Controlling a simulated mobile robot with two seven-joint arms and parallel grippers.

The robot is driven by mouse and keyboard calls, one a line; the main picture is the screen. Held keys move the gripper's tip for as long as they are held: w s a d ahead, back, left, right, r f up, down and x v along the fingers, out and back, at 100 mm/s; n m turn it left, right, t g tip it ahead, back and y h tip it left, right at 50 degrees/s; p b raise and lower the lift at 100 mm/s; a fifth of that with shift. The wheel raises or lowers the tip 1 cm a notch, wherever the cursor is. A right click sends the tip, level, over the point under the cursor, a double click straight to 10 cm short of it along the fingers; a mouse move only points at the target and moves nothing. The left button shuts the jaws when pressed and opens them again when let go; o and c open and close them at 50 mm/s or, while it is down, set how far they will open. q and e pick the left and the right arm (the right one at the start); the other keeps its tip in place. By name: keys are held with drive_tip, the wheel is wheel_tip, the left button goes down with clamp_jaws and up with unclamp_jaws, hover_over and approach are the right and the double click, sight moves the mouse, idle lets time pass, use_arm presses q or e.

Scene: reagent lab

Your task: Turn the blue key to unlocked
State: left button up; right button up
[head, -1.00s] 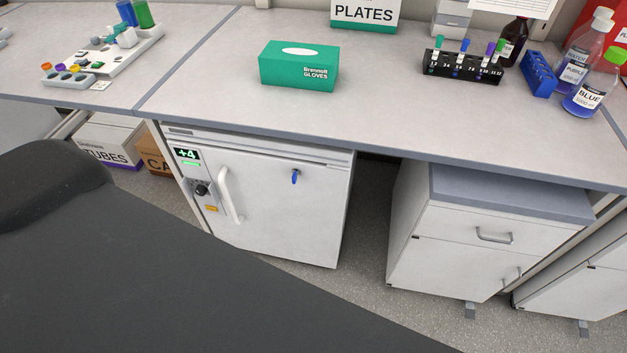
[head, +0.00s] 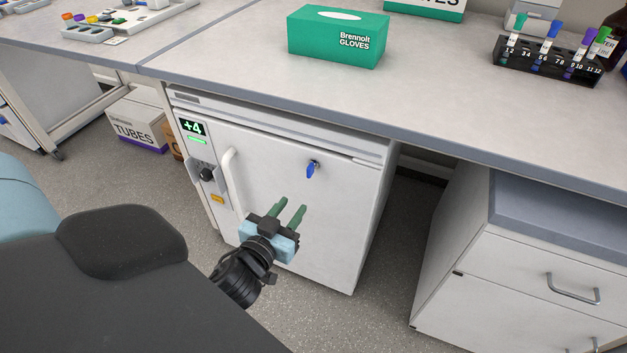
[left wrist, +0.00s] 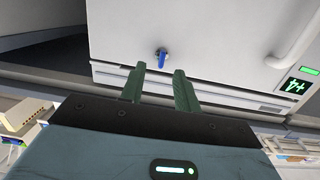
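The blue key (head: 311,171) sits in a lock on the white door of the small under-bench fridge (head: 345,215), right of its handle. It points downward, slightly tilted, in the head view. The key also shows in the left wrist view (left wrist: 162,60), just beyond the fingertips. My left gripper (head: 291,203) is in front of the door, below the key and apart from it. Its two green fingers are open with nothing between them; they show in the left wrist view (left wrist: 157,72). My right gripper is not in view.
The fridge has a white vertical handle (head: 231,180) and a panel reading +4 (head: 192,128). The bench top (head: 230,60) overhangs it, with a green glove box (head: 338,36) and a tube rack (head: 545,64). A drawer cabinet (head: 530,265) stands at the right.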

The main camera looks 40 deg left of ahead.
sight(308, 170)
use_arm(q)
drive_tip(key=shift+w+a+r+n+t+y+b, duration=0.2)
drive_tip(key=shift+w+a+r+t+y+b, duration=0.1)
drive_tip(key=shift+w+r, duration=0.35)
drive_tip(key=shift+w+a+r+n+t+y+b, duration=0.15)
drive_tip(key=shift+w+a+r+n+t+y, duration=0.1)
drive_tip(key=shift+w+r, duration=0.35)
drive_tip(key=shift+x, duration=3.85)
drive_tip(key=shift+d+f, duration=0.1)
clamp_jaws()
